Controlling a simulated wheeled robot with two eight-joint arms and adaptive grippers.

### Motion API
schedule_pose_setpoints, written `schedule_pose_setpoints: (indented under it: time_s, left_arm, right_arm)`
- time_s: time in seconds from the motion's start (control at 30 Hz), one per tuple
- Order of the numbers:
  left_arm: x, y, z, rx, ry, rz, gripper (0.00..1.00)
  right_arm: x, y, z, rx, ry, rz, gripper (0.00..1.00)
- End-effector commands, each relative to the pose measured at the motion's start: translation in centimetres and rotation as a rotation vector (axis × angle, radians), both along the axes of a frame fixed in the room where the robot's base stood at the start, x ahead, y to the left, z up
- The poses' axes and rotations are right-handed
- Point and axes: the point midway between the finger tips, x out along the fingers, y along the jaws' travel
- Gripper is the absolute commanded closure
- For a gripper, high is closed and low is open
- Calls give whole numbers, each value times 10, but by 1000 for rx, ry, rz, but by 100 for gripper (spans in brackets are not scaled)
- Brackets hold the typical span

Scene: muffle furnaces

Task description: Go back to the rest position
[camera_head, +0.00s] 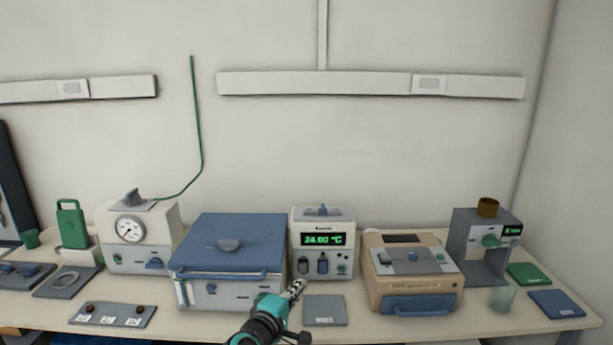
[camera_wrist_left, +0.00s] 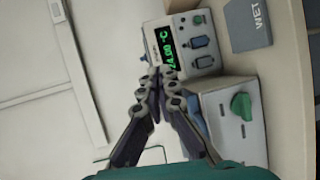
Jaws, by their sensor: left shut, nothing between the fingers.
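My left gripper (camera_head: 297,288) is in front of the bench devices in the head view, just left of a flat grey pad (camera_head: 324,311). Its fingers are shut and empty. In the left wrist view the gripper (camera_wrist_left: 155,80) points toward the white controller (camera_wrist_left: 190,45), whose green display reads a temperature in °C. The controller (camera_head: 322,268) stands at the back of the bench in the head view, with the blue-lidded furnace (camera_head: 228,245) to its left. The furnace lid is shut. My right gripper is in neither view.
The bench (camera_head: 370,328) is crowded along the back. A tan device (camera_head: 412,277) and a grey stand (camera_head: 478,245) are to the right. A white gauge unit (camera_head: 140,237) is to the left. A switch plate (camera_head: 113,315) lies near the front edge. The space above the devices is clear.

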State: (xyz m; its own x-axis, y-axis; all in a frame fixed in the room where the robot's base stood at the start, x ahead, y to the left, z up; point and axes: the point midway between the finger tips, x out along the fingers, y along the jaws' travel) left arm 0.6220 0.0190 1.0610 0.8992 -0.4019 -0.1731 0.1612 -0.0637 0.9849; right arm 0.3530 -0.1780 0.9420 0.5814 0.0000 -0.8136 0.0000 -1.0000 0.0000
Motion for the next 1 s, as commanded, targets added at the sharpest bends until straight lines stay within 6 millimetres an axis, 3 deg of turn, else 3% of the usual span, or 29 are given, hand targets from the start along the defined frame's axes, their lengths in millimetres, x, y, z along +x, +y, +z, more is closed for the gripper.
schedule_pose_setpoints:
  time_s: [0.03, 0.17, 0.3, 0.4, 0.53, 0.7, 1.0]
  left_arm:
    - [-22, 8, -1, 125, 0, -35, 100]
    - [-79, 30, -20, 478, 21, -145, 100]
    - [-145, 66, -53, 843, 82, -270, 100]
    - [-191, 97, -78, 1069, 147, -356, 100]
    - [-237, 133, -104, 1281, 230, -449, 100]
    - [-266, 156, -118, 1409, 292, -511, 100]
    - [-269, 160, -120, 1426, 301, -519, 100]
  right_arm:
    - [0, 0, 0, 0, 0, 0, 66]
    - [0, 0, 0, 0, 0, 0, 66]
    - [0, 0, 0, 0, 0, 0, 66]
    - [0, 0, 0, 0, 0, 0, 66]
    - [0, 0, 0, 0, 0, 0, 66]
    - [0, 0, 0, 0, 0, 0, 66]
    - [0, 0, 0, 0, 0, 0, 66]
